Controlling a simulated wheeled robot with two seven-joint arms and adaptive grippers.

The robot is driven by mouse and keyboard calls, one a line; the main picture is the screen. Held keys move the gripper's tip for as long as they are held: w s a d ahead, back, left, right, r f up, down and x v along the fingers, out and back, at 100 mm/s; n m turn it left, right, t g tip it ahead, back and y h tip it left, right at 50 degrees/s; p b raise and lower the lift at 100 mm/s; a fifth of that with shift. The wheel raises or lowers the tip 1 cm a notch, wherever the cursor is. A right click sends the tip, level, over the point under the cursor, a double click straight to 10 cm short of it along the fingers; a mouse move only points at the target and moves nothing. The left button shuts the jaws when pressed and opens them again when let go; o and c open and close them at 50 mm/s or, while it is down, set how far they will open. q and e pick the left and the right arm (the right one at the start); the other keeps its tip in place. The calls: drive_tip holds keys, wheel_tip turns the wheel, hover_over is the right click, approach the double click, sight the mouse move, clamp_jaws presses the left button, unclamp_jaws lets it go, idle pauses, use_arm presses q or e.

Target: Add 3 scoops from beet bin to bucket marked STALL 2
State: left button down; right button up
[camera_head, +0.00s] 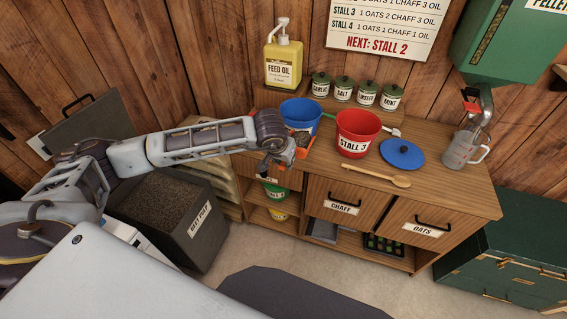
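The dark grey beet bin (182,222), labelled BEET PULP, stands open on the floor at left, filled with brown feed. A blue bucket (301,112) stands at the back of the counter; its label is hidden. A red bucket (357,133) to its right is marked STALL 3. My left gripper (284,156) is in front of the blue bucket, over the counter's left end. It appears shut on an orange scoop (303,142), which seems to hold brown material close to the bucket's front. My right gripper is out of view.
A blue lid (402,153) and wooden spoon (376,175) lie on the counter (440,182). A feed oil jug (283,62), several small canisters and a clear pitcher (463,150) stand around.

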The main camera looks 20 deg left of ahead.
use_arm(q)
drive_tip(key=shift+w+d+r, duration=0.4)
drive_tip(key=shift+d+r, duration=0.05)
drive_tip(key=shift+r, duration=0.2)
drive_tip(key=w+d+r+p, duration=0.2)
drive_tip(key=w+d+r, duration=0.1)
drive_tip(key=d+r, duration=0.65)
drive_tip(key=w+d+r+p, duration=0.1)
drive_tip(key=w+d+r, duration=0.1)
drive_tip(key=d+r, duration=0.7)
drive_tip(key=s+a+f+n+g+y, duration=0.2)
drive_tip(key=s+a+f+n+g, duration=0.1)
drive_tip(key=n, duration=0.7)
drive_tip(key=s+a+f+n+g+y, duration=0.3)
drive_tip(key=a+n, duration=0.2)
drive_tip(key=n, duration=0.6)
drive_tip(key=shift+s+f+n+g+p, duration=0.3)
drive_tip(key=shift+s+f+g+p, duration=0.05)
drive_tip(key=shift+f+g, duration=0.05)
